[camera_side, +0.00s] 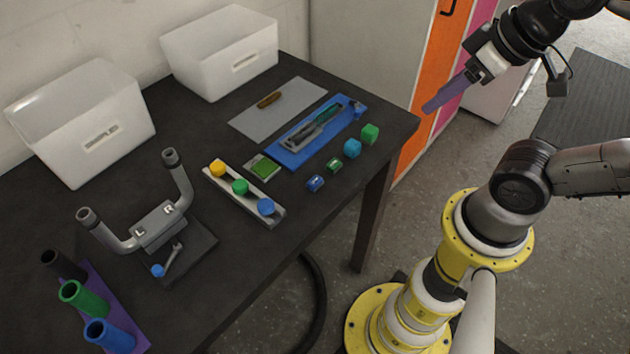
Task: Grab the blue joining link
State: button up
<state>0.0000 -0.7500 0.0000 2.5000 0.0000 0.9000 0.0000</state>
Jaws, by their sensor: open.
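A small blue piece with a pale mark, which looks like the blue joining link (315,183), lies near the front edge of the black table. A similar small green link (334,165) lies just behind it to the right. My gripper (432,106) has long purple fingers and is up at the upper right, past the table's right end. It is open, with nothing seen in it, and well apart from the blue link. The fingers overlap in this view, so the gap between them is hard to see.
A teal-blue block (352,148) and a green block (369,133) continue the row to the right. A pale tray (240,211) holds yellow, green and blue caps. A blue tray (290,153) holds tools. Handlebars (160,226) and white bins (85,120) stand at left.

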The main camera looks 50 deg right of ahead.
jog(key=shift+o, duration=0.3)
jog(key=shift+o, duration=0.6)
